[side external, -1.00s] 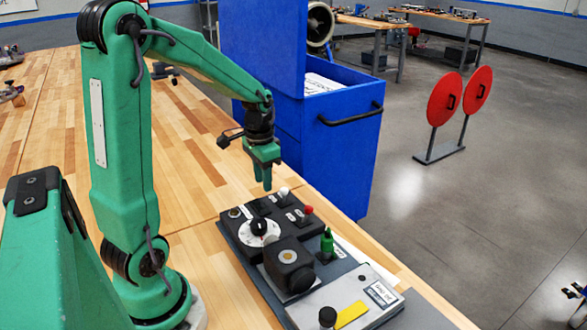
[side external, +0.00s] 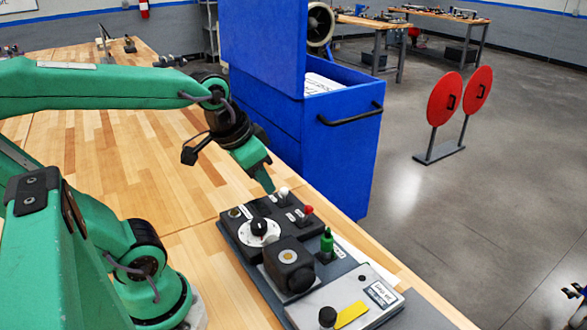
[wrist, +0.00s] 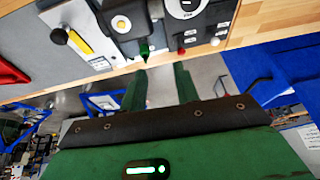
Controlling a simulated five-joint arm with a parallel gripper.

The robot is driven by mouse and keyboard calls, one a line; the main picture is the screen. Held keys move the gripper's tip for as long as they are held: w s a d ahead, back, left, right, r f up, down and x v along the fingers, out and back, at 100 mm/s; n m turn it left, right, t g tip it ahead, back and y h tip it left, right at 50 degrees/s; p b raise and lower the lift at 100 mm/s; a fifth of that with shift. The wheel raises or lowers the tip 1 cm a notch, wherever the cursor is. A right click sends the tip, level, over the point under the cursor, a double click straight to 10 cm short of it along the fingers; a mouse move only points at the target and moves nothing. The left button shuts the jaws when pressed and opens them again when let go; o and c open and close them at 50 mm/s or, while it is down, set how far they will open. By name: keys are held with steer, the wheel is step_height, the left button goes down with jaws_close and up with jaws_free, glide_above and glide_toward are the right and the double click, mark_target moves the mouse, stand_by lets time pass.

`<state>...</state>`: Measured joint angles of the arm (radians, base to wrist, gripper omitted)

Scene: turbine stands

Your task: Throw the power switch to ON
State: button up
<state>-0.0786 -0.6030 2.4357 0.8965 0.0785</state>
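A dark control panel (side external: 232,240) sits on the wooden bench. It carries a white-tipped lever (side external: 284,192), a red-tipped lever (side external: 308,210), a green-tipped lever (side external: 327,240) and a white dial (side external: 258,232). Their labels are too small to read, so I cannot tell which is the power switch. My gripper (side external: 270,188) is tilted, with its tips close to the white-tipped lever; contact is unclear. In the wrist view my gripper (wrist: 160,76) has two fingers apart with nothing between them. The white-tipped lever (wrist: 215,41) and red-tipped lever (wrist: 181,51) show above them.
A grey plate with a black knob (side external: 327,317) and yellow bar (side external: 351,315) lies at the panel's near end. A black box (side external: 290,265) stands beside the green-tipped lever. A blue cabinet (side external: 345,150) rises behind the bench edge. The bench left of the panel is clear.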

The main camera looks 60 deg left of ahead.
steer(key=shift+s+d+r+t, duration=0.2)
steer(key=shift+s+d, duration=0.3)
steer(key=shift+s, duration=0.1)
steer(key=shift+s+d+r+t, duration=0.15)
steer(key=shift+s+d+t, duration=0.05)
steer(key=shift+s+d, duration=0.3)
steer(key=c, duration=0.6)
steer(key=shift+w+a+r+n, duration=0.15)
steer(key=shift+w+a, duration=0.1)
steer(key=shift+w, duration=0.2)
steer(key=shift+w+a+r+n, duration=0.15)
steer(key=shift+w+a, duration=0.1)
steer(key=shift+w, duration=0.15)
jaws_close()
steer(key=w+a+f+n+g, duration=0.1)
steer(key=w+a+f+n, duration=0.2)
steer(key=w+a, duration=0.5)
steer(key=w+a+f+n+g+y, duration=0.1)
steer(key=w+a+f+n, duration=0.2)
steer(key=w+a, duration=0.6)
steer(key=shift+a+f, duration=0.4)
steer(key=shift+f, duration=0.5)
